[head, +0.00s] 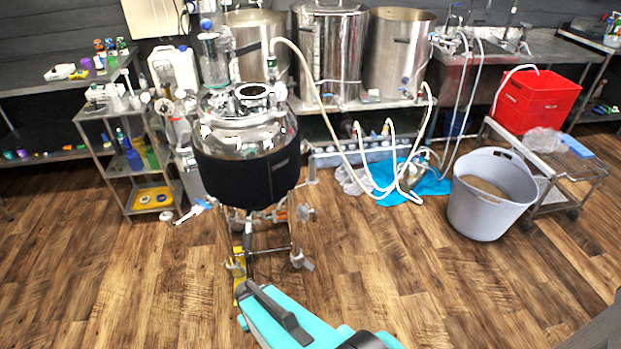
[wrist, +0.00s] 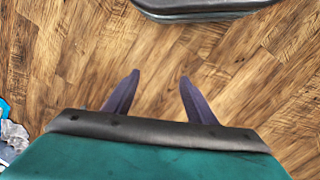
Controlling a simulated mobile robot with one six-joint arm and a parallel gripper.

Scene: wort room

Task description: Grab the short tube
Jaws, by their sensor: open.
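Several pale hoses show in the head view, and I cannot tell which one is the short tube. One pale hose (head: 303,68) arches from the top of the steel vessel down to the floor. Another pale hose (head: 510,72) bends from the sink toward the red crate. More pale tubes (head: 394,150) loop near the floor below the kettles. My gripper (wrist: 159,76) is open and empty in the wrist view, with bare wood floor between its two dark fingers. No tube shows in the wrist view.
A steel vessel with a black jacket (head: 245,178) stands close in front. A grey tub (head: 484,210), a cart (head: 575,178) with a red crate (head: 535,100), and a shelf rack (head: 112,168) stand around. The front floor (head: 425,270) is mostly clear. A dark object (wrist: 205,8) tops the wrist view.

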